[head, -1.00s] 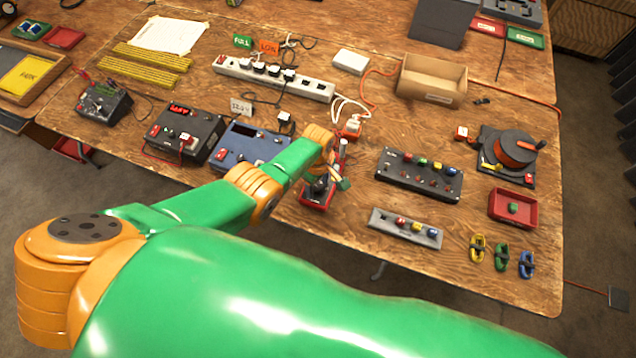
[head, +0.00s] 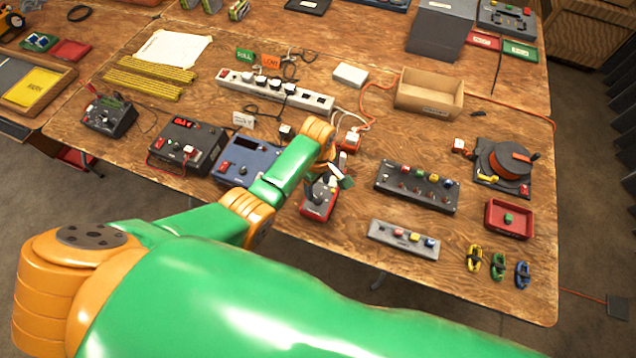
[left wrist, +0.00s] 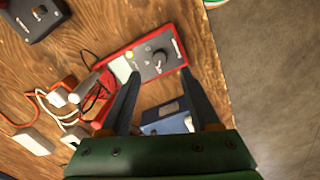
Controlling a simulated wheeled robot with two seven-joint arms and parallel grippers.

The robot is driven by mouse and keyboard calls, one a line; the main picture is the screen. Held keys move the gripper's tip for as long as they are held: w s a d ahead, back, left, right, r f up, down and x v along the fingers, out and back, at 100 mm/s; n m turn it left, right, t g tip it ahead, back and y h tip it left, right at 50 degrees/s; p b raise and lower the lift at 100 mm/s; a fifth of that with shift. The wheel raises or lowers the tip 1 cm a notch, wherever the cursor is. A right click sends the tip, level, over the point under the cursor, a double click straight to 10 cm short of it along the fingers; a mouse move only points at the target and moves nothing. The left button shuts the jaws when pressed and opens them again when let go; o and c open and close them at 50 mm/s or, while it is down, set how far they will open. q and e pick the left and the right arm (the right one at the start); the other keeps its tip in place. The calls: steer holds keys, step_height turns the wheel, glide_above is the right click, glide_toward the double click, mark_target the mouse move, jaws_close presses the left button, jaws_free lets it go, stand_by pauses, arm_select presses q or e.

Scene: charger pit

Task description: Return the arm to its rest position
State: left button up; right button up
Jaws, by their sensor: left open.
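My left arm comes in from the left in the head view, stretched over the table. Its gripper (head: 341,172) is above the table near a red-cased meter (head: 318,200), with nothing between the fingers. In the left wrist view the two dark fingers (left wrist: 160,75) are spread apart. The red meter (left wrist: 165,72) with its dark face and knob lies beyond the fingertips, and part of a blue device (left wrist: 168,118) shows between the fingers. My right gripper is in neither view.
A blue box device (head: 240,162) and a dark power supply (head: 185,147) stand left of the gripper. A white power strip (head: 275,90) and an open cardboard box (head: 430,95) are behind. A dark button panel (head: 417,187) and a grey panel (head: 403,239) are to the right.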

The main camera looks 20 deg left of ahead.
arm_select(q)
steer(key=shift+s+f, duration=0.15)
steer(key=shift+s, duration=0.1)
steer(key=s+a+r+m+t, duration=0.2)
steer(key=s+r+m, duration=0.1)
steer(key=s+m, duration=0.5)
steer(key=s+a+r+m+t, duration=0.2)
steer(key=s+a+r+m, duration=0.15)
steer(key=s+m, duration=0.4)
step_height(320, 180, down, 19)
steer(key=s+g+b, duration=0.2)
steer(key=b, duration=0.1)
steer(key=s+a+f+g+b, duration=0.1)
steer(key=s+f+b, duration=0.2)
steer(key=s+f, duration=0.9)
steer(key=shift+s+a+f, duration=0.25)
steer(key=shift+s+f, duration=0.1)
steer(key=shift+f, duration=0.6)
